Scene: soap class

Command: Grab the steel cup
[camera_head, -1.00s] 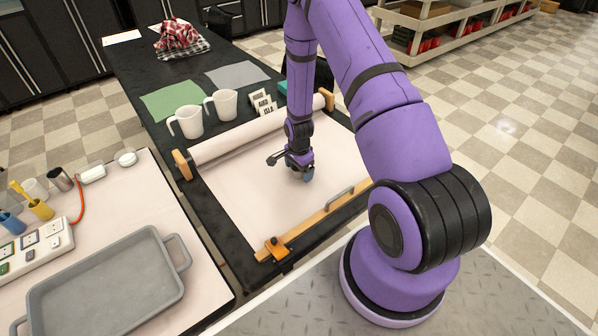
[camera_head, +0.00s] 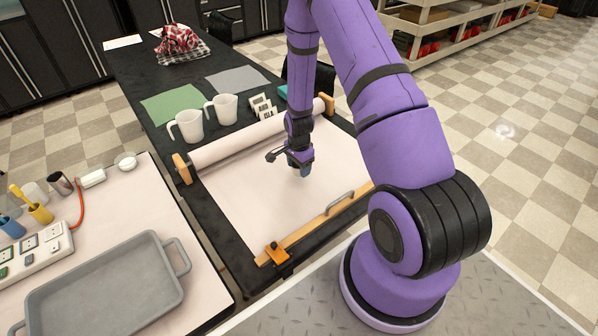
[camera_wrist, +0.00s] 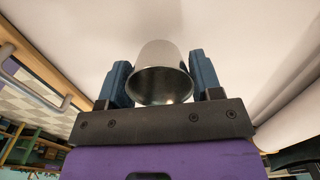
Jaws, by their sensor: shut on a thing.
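A shiny steel cup (camera_wrist: 160,72) sits between the two blue fingers of my gripper (camera_wrist: 162,85) in the wrist view, its open rim facing the camera. The fingers are shut on it, one on each side. In the head view my gripper (camera_head: 303,170) is over the white paper sheet (camera_head: 250,195), near the middle of the dark table. The held cup cannot be made out there, and whether it touches the paper is unclear.
Two white mugs (camera_head: 187,125) (camera_head: 223,108) and small signs (camera_head: 262,107) stand behind the paper roll (camera_head: 250,135). A wooden bar (camera_head: 320,222) with a handle crosses the front. A grey tray (camera_head: 165,290) lies on the left table. The paper around my gripper is clear.

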